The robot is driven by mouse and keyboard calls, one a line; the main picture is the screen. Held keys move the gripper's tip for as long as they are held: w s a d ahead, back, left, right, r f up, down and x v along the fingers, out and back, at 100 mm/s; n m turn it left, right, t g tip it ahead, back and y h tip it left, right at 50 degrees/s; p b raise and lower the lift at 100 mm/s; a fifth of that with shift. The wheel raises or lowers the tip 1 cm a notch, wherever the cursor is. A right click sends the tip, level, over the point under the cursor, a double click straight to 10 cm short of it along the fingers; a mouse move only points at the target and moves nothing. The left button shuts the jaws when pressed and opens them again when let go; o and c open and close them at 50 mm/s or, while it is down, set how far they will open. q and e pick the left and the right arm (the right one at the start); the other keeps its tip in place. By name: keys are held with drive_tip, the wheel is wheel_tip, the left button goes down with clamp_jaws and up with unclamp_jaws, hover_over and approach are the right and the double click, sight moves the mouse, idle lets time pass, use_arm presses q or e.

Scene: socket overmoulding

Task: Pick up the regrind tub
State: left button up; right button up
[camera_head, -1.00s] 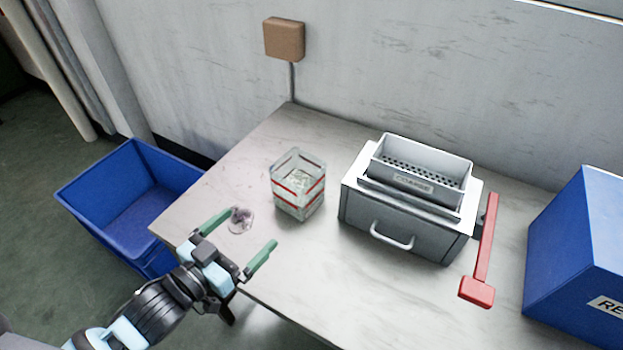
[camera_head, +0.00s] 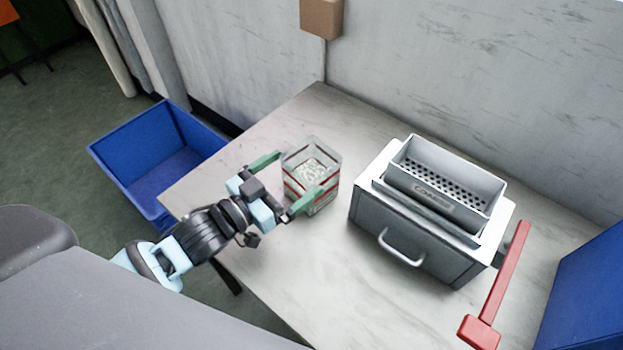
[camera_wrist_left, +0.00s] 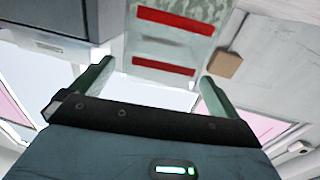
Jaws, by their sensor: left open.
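The regrind tub (camera_head: 313,160) is a clear square tub with red bands and pale granules inside. It stands upright on the table, left of the grey machine. My left gripper (camera_head: 284,177) is open, with its green fingers reaching toward the tub from the left. One finger is near the tub's far left side and the other overlaps its front in the head view. In the left wrist view the tub (camera_wrist_left: 180,50) shows ahead, between and beyond the open fingers (camera_wrist_left: 150,75). I cannot tell whether a finger touches it. My right gripper is not in view.
A grey machine (camera_head: 370,215) with a perforated hopper, a front handle and a red lever (camera_head: 505,275) stands right of the tub. A blue bin (camera_head: 200,127) is left of the table (camera_head: 290,285). Another blue box (camera_head: 590,290) is at the right. The table's front is clear.

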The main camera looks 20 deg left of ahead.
sight(327, 150)
use_arm(q)
drive_tip(key=shift+x, duration=2.95)
drive_tip(key=shift+a, duration=0.1)
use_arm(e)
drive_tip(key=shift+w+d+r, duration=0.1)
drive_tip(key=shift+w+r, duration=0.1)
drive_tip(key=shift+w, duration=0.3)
use_arm(q)
drive_tip(key=c, duration=1.3)
drive_tip(key=shift+c, duration=0.9)
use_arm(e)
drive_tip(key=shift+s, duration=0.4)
use_arm(q)
drive_tip(key=shift+r, duration=0.1)
